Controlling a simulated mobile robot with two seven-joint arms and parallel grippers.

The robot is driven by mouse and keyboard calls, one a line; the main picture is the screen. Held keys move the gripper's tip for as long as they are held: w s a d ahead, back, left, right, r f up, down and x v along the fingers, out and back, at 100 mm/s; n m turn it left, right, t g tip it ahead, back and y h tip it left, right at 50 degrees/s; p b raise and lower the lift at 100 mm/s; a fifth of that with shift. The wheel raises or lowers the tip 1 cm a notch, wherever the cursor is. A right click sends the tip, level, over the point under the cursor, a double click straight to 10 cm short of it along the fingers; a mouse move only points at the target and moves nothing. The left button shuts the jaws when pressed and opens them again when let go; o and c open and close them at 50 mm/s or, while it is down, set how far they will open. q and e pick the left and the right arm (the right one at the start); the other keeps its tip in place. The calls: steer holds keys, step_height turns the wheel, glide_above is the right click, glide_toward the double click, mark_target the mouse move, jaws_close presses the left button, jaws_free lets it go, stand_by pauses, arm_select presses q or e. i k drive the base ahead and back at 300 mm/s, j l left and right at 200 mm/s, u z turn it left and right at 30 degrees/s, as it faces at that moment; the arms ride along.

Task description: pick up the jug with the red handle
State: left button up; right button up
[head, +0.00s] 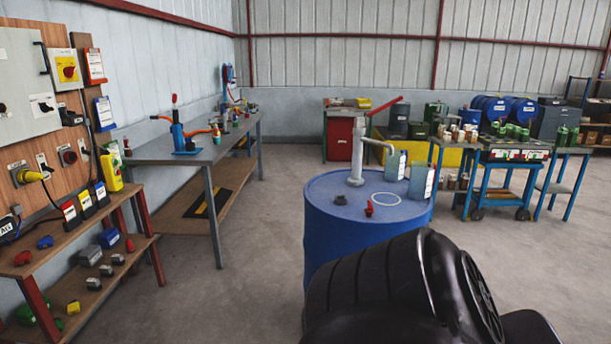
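Two blue-grey jugs stand on the blue drum (335,225) at its right rear: one jug (396,165) near the pump spout and another jug (420,183) closer to the drum's right edge. The nearer one bears a pale label. Their handles are too small to make out, so I cannot tell which has a red handle. A grey hand pump (357,155) with a long red lever (387,105) rises from the drum. Neither of my grippers is in view. A large black part of mine fills the lower right and hides the drum's lower front.
A small red piece (369,208) and a dark cap (340,199) lie on the drum top. A workbench (190,150) runs along the left wall. A blue cart (500,180) stands at right. Grey floor is open between bench and drum.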

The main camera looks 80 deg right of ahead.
mark_target(422, 177)
steer(key=i+l+z, duration=0.1)
steer(key=i+z, duration=0.15)
steer(key=z, duration=0.15)
steer(key=i+z, duration=0.55)
steer(key=z, duration=0.2)
steer(key=i+z, duration=0.45)
steer(key=i+j+z, duration=0.1)
steer(key=i+z, duration=0.35)
steer(key=i, duration=0.15)
steer(key=i+z, duration=0.25)
steer(key=z, duration=0.15)
steer(key=i+z, duration=0.3)
steer(key=z, duration=0.15)
steer(key=i+j+z, duration=0.2)
steer(key=z, duration=0.2)
steer(key=i+j+z, duration=0.2)
steer(key=z, duration=0.2)
steer(key=i+j+z, duration=0.2)
steer(key=z, duration=0.25)
steer(key=i+j+z, duration=0.35)
steer(key=j+z, duration=0.15)
steer(key=j, duration=0.2)
